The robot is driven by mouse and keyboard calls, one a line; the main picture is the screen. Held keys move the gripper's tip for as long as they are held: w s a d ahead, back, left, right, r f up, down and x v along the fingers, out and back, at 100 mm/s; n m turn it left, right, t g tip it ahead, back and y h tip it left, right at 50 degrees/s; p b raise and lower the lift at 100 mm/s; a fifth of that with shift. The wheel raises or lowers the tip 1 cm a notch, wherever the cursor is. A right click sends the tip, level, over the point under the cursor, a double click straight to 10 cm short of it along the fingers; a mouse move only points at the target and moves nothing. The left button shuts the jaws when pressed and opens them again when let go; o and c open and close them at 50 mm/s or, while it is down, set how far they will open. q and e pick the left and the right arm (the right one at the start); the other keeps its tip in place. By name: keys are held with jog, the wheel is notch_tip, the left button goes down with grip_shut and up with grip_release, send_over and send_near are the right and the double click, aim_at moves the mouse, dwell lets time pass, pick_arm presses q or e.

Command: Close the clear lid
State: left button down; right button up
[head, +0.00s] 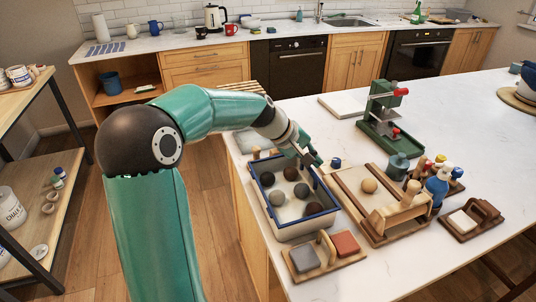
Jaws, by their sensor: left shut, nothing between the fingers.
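A light box with a blue rim (303,228) stands near the left edge of the white counter and holds several dark and light balls. Its top looks open, with the balls plainly visible. A pale, see-through panel (252,141) shows behind the box, partly hidden by my left arm; it may be the clear lid, but I cannot tell its angle. My left gripper (314,161) is shut and empty above the back right corner of the box. I cannot tell if it touches the rim. My right gripper is out of view.
A wooden board with a roller and a ball (369,186) stands right of the box. A tray with grey and rust blocks (345,243) lies in front. A green press (381,110) stands behind. The counter's right side (480,120) is mostly clear.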

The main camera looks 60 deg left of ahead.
pick_arm(q)
notch_tip(320, 180, up, 13)
jog(key=w+p, duration=0.2)
jog(key=p, duration=0.1)
jog(key=shift+w+d, duration=0.15)
jog(key=shift+w, duration=0.15)
